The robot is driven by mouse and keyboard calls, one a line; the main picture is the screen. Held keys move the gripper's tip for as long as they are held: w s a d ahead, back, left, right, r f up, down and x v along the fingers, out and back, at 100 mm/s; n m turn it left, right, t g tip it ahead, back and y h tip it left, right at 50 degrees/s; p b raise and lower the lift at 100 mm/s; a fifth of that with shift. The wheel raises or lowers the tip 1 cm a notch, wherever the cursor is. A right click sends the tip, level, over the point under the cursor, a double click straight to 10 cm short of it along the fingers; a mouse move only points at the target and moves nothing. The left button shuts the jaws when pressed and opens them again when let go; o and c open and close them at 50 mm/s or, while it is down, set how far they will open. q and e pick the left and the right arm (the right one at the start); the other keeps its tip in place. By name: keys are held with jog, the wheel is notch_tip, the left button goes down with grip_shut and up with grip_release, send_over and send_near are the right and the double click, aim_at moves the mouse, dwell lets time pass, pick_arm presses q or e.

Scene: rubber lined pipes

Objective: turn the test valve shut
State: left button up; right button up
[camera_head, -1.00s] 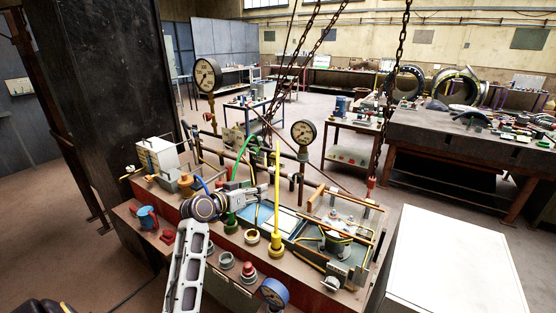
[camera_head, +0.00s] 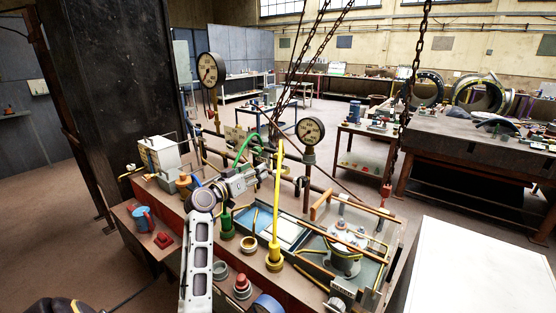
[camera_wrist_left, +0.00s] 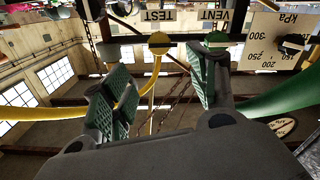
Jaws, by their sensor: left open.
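The yellow test valve (camera_wrist_left: 159,43) shows under the TEST label in the left wrist view, which is upside down. Its yellow hose (camera_wrist_left: 155,70) runs from it. My left gripper (camera_wrist_left: 160,80) is open and empty, its green-padded fingers on either side of the yellow valve in the picture. I cannot tell how far the valve is from the pads. The green valve (camera_wrist_left: 216,40) sits at the VENT label, close to one finger. In the head view my left gripper (camera_head: 262,168) is over the bench by the pipes; the test valve is hard to make out there. My right gripper is not in view.
A kPa gauge (camera_wrist_left: 280,45) is beside the vent valve. A round gauge (camera_head: 310,131) and hanging chains (camera_head: 405,90) are to the right. A white cabinet top (camera_head: 460,270) is clear.

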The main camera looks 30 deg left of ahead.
pick_arm(q)
jog(key=shift+w, duration=0.1)
jog(key=p, duration=0.1)
send_near(276, 159)
jog(key=w, duration=0.3)
jog(key=shift+w+d+p, duration=0.15)
jog(key=shift+w+p, duration=0.35)
jog(key=shift+w, duration=1.55)
jog(key=shift+w+d+p, duration=0.15)
jog(key=shift+w+p, duration=0.3)
jog(key=shift+w, duration=1.6)
jog(key=c, duration=1)
